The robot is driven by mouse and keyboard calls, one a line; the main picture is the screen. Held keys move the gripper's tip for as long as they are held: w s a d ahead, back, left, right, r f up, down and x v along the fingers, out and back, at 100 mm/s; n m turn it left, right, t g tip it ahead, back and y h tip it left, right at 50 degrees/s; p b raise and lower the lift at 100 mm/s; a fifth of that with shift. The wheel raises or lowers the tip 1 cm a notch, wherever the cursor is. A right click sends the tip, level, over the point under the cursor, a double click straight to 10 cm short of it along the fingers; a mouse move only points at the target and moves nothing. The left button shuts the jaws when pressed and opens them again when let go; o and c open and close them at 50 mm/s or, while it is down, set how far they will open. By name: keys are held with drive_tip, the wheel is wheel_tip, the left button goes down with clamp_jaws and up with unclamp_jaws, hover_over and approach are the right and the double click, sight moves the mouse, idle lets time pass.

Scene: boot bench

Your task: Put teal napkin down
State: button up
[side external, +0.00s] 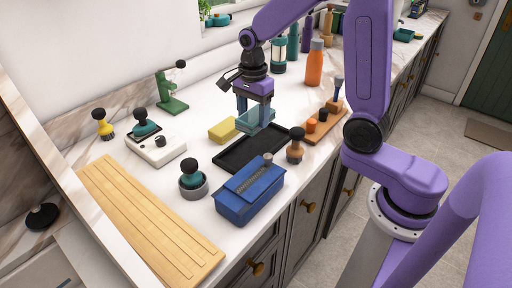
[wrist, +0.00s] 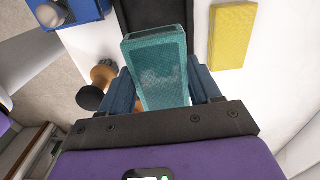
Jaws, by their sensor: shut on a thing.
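The teal napkin (side external: 262,118) looks like a folded teal block. It also shows in the wrist view (wrist: 158,68), held between the two blue fingers. My gripper (side external: 255,108) is shut on it; in the wrist view the gripper (wrist: 165,92) grips its near part. The napkin is at the far end of the black tray (side external: 232,158) and overlaps part of it in the wrist view (wrist: 135,14). I cannot tell whether the napkin touches the surface below.
A yellow sponge (side external: 223,129) lies close beside the napkin. A wood-handled brush (side external: 295,148) stands by the tray's right side. A blue box (side external: 248,192) sits in front.

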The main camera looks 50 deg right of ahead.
sight(253, 116)
wheel_tip(253, 116, down, 3)
drive_tip(key=shift+s, duration=0.1)
drive_tip(key=shift+f, duration=2.55)
drive_tip(key=shift+f, duration=0.15)
drive_tip(key=o, duration=1.1)
